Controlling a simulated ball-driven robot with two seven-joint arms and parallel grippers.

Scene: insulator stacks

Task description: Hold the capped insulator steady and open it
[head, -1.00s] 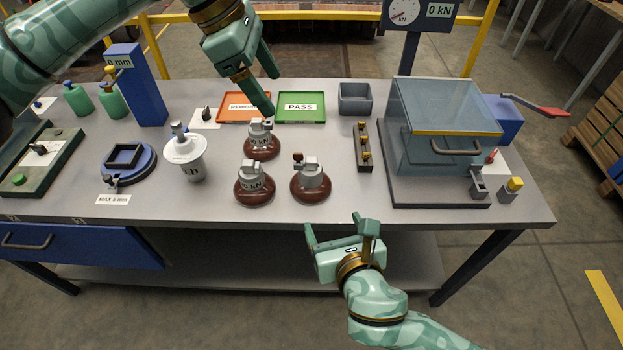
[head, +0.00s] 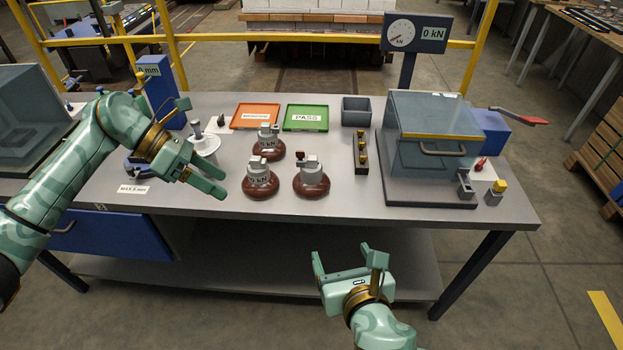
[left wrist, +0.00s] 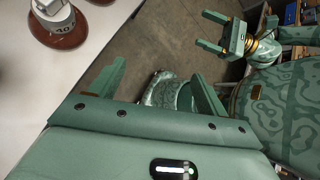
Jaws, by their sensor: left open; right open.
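Three brown disc insulators with grey metal caps stand upright on the bench: a rear one (head: 268,150), a front-left one (head: 261,186) and a front-right one (head: 311,184). A white insulator (head: 205,143) stands left of them, partly hidden behind my left gripper. I cannot tell which is the capped insulator. My left gripper (head: 224,181) is open and empty, left of the front-left brown insulator and apart from it. In the left wrist view a brown insulator (left wrist: 60,30) shows at upper left, outside the fingers. My right gripper (head: 346,262) is open and empty before the bench's front edge.
An orange tray (head: 256,108) and a green PASS tray (head: 305,109) lie behind the insulators, beside a grey bin (head: 356,112). A clear-lidded box (head: 435,125) fills the bench's right side. Bare bench (head: 340,203) lies in front of the insulators.

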